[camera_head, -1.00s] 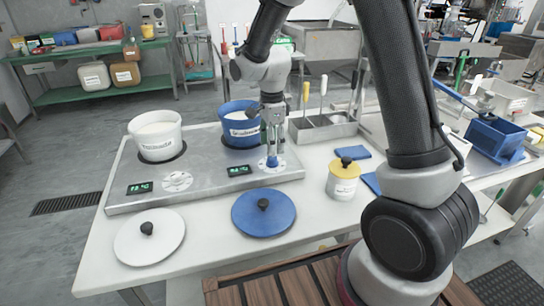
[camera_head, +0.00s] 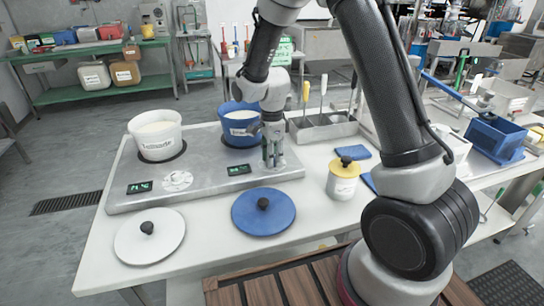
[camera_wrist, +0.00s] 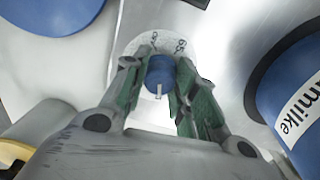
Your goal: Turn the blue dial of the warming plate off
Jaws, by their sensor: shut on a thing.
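The warming plate (camera_head: 205,190) is a grey metal slab on the white table. Its blue dial (camera_wrist: 160,70) shows in the wrist view between the green-padded fingers of my gripper (camera_wrist: 162,82), with a pale pointer line facing the bottom of that picture. A round scale plate (camera_wrist: 150,46) with partly readable markings lies around the dial. In the head view my gripper (camera_head: 272,158) points down at the plate's right side and hides the dial. The fingers are closed on the dial. The white dial (camera_head: 177,181) sits further left, beside a lit display (camera_head: 139,188).
A white pot (camera_head: 156,147) and a blue pot (camera_head: 240,138) stand on the plate behind the dials. A white lid (camera_head: 150,247) and a blue lid (camera_head: 263,222) lie in front. A yellow-lidded jar (camera_head: 343,185) stands to the right.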

